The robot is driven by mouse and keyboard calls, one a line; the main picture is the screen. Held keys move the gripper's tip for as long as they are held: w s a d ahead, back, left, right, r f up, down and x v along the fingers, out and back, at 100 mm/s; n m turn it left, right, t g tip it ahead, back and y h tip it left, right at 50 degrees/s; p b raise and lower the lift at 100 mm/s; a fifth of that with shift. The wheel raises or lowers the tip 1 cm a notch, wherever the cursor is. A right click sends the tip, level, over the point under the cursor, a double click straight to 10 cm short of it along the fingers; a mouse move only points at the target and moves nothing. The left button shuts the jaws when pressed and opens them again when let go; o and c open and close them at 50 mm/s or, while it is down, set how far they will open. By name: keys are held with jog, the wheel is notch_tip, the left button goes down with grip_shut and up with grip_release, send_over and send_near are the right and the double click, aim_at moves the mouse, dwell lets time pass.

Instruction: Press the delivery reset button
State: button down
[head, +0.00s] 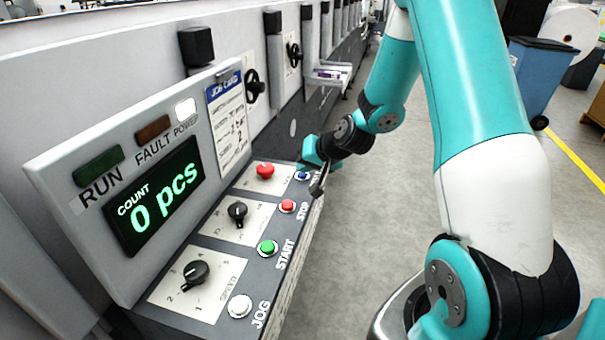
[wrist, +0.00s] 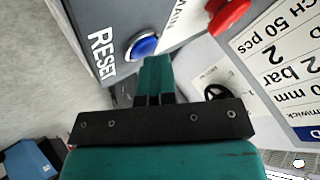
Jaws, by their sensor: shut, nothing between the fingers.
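A round blue button (wrist: 145,44) sits on the grey panel edge in the wrist view, with the word RESET printed beside it. It also shows small at the far end of the button row in the head view (head: 302,176), partly hidden by my gripper. My gripper (wrist: 157,62) is shut and empty, with its teal fingertips close beside the blue button. I cannot tell whether they touch it. In the head view my gripper (head: 306,166) is over the far end of the control panel.
Red STOP (head: 287,206), green START (head: 268,248) and white JOG (head: 240,306) buttons line the panel edge. A red mushroom button (head: 265,170) and black knobs (head: 194,274) stand nearby. The display (head: 155,197) reads 0 pcs. Open floor (head: 350,240) lies right of the panel.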

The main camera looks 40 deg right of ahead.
jog(key=shift+r+p, duration=0.65)
jog(key=shift+r, duration=0.2)
notch_tip(320, 180, up, 5)
jog(key=p, duration=0.3)
jog(key=shift+p, duration=0.4)
dwell(0.7)
